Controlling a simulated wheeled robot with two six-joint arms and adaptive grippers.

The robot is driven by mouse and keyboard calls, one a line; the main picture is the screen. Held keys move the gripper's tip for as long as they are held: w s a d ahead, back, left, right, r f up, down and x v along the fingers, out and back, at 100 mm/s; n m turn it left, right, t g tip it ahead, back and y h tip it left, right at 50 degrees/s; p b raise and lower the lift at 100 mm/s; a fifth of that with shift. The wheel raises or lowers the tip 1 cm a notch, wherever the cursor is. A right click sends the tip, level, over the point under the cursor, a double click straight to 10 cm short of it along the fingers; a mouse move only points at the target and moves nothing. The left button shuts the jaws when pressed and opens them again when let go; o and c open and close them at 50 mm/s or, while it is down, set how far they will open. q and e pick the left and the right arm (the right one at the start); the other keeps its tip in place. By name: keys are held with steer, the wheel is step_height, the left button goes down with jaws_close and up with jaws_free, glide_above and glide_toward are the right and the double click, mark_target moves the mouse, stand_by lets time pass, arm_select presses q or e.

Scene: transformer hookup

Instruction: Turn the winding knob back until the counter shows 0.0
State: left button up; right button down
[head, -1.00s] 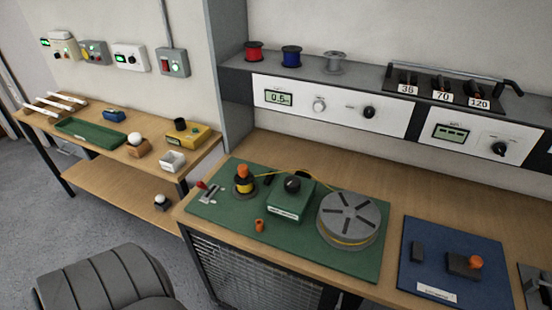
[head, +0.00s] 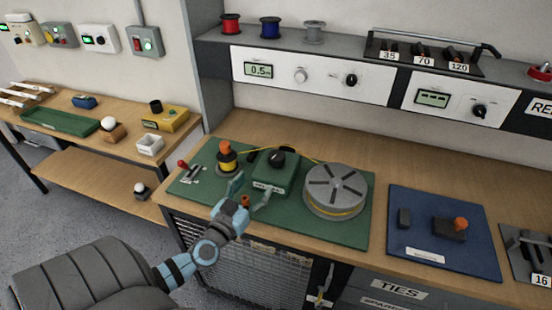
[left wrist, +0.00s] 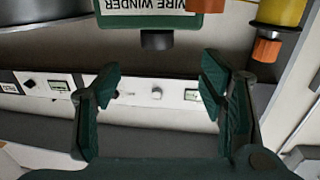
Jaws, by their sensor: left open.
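The green wire winder box (head: 268,178) stands on a green mat (head: 345,238) with a black knob (head: 277,159) on its top. The knob also shows upside down in the left wrist view (left wrist: 157,40), beyond my fingertips and roughly midway between them. The counter display (head: 260,70) on the white back panel reads 0.5. A yellow wire spool with an orange top (head: 226,157) stands left of the box, and a large grey reel (head: 335,188) stands right of it. My left gripper (head: 250,191) is open and empty, in front of the winder box and apart from the knob. My right gripper is out of view.
A red-handled lever (head: 188,170) sits at the mat's left end. A small orange piece (head: 245,201) lies close to my left fingers. A blue mat (head: 440,235) with an orange-knobbed device lies to the right.

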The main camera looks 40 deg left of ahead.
mark_target(273, 163)
arm_select(q)
steer(key=b+x, duration=0.1)
steer(key=x, duration=0.8)
steer(key=b+x, duration=0.1)
steer(key=x, duration=0.3)
steer(key=shift+w+d+b, duration=0.2)
steer(key=shift+w+b, duration=0.1)
steer(key=shift+w, duration=0.15)
steer(key=c, duration=1.2)
